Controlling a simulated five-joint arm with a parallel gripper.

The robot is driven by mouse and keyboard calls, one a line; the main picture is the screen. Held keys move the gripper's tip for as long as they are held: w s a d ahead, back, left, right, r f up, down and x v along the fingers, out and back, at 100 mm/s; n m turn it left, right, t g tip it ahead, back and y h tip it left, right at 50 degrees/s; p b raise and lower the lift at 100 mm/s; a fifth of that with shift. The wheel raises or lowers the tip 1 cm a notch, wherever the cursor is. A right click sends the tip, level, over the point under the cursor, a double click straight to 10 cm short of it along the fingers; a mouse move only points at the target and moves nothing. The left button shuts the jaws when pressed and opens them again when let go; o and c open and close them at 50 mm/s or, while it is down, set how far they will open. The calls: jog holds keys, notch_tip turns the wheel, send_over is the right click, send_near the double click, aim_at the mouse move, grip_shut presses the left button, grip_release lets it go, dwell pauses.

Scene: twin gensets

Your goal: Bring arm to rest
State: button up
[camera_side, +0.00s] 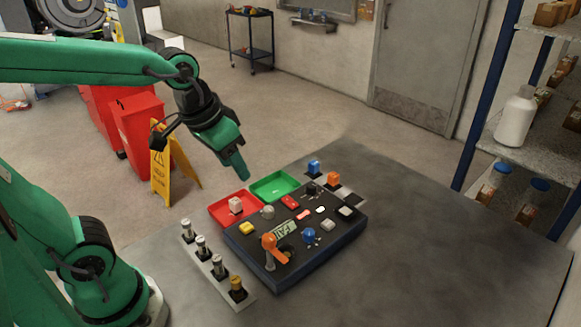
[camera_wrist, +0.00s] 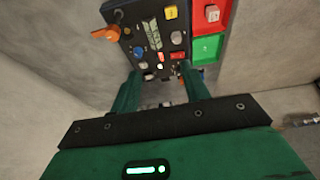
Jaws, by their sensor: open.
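My gripper (camera_side: 241,172) hangs at the end of my green arm, in the air above and behind the red tray and the green tray, touching nothing. In the wrist view its two fingers (camera_wrist: 160,72) stand apart with nothing held between them. The dark control panel (camera_side: 335,240) lies on the grey table below, with an orange lever (camera_side: 268,241), coloured buttons and a small display reading "FAIL" (camera_side: 286,229). The panel also shows at the top of the wrist view (camera_wrist: 133,22).
Several cylinders stand on a strip (camera_side: 236,294). The table's right side is clear.

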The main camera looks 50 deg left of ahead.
jog(key=shift+t, duration=0.8)
jog(key=shift+s+a+r, duration=0.1)
jog(key=shift+s+a, duration=0.25)
jog(key=shift+s, duration=0.6)
jog(key=shift+s+a+r, duration=0.1)
jog(key=shift+s+a, duration=0.25)
jog(key=shift+s, duration=0.55)
jog(key=shift+s+a, duration=0.35)
jog(key=shift+s, duration=0.6)
